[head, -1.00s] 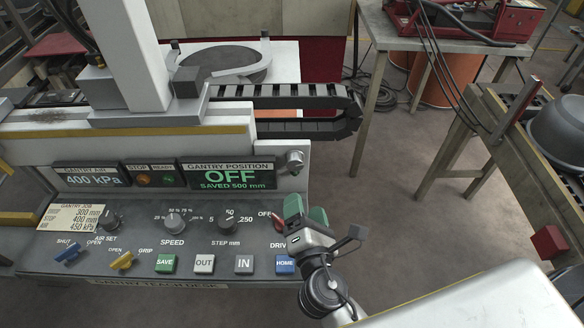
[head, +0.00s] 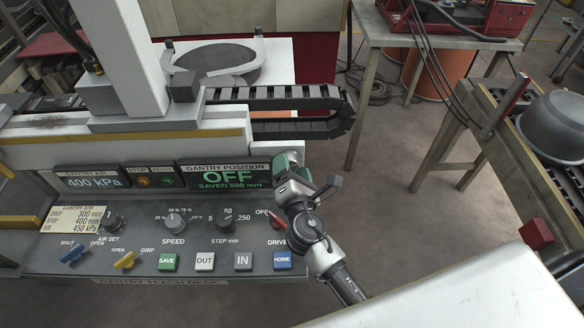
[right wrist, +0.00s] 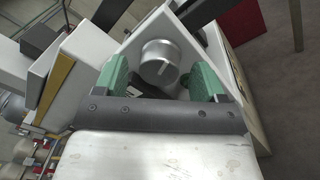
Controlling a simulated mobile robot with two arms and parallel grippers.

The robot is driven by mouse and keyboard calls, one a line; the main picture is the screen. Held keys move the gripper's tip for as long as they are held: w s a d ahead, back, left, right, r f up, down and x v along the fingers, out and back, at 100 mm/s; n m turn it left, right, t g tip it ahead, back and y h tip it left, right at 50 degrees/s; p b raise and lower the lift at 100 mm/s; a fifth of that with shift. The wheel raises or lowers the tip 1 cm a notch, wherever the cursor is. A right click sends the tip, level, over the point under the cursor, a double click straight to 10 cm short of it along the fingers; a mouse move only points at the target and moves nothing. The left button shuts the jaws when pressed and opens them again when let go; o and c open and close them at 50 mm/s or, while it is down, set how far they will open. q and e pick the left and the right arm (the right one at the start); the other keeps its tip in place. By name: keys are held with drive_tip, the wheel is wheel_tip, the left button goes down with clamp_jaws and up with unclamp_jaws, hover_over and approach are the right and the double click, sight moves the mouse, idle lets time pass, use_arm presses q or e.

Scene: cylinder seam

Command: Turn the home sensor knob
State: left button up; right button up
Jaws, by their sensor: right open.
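The home sensor knob is a round silver knob (right wrist: 160,62) with a slot-like mark across its face. In the right wrist view it sits on a pale panel between the two green fingers of my right gripper (right wrist: 162,76). The fingers are open, with a gap visible on each side of the knob; I cannot tell how far they reach along it. In the head view my right gripper (head: 289,166) is at the right end of the gantry position display (head: 225,175) and hides the knob. My left gripper is not in view.
The teach desk (head: 130,225) below carries several knobs and levers, plus buttons such as the blue HOME button (head: 282,260). The red DRIVE knob (head: 277,221) is close under my right arm. A black cable chain (head: 290,98) runs just above the gripper.

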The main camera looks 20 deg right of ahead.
drive_tip(key=shift+c, duration=0.3)
drive_tip(key=c, duration=0.9)
drive_tip(key=shift+o, duration=0.2)
drive_tip(key=m+b, duration=0.5)
drive_tip(key=b, duration=0.1)
drive_tip(key=shift+f+t, duration=0.1)
drive_tip(key=shift+t, duration=0.2)
drive_tip(key=o, duration=0.9)
drive_tip(key=shift+s, duration=0.1)
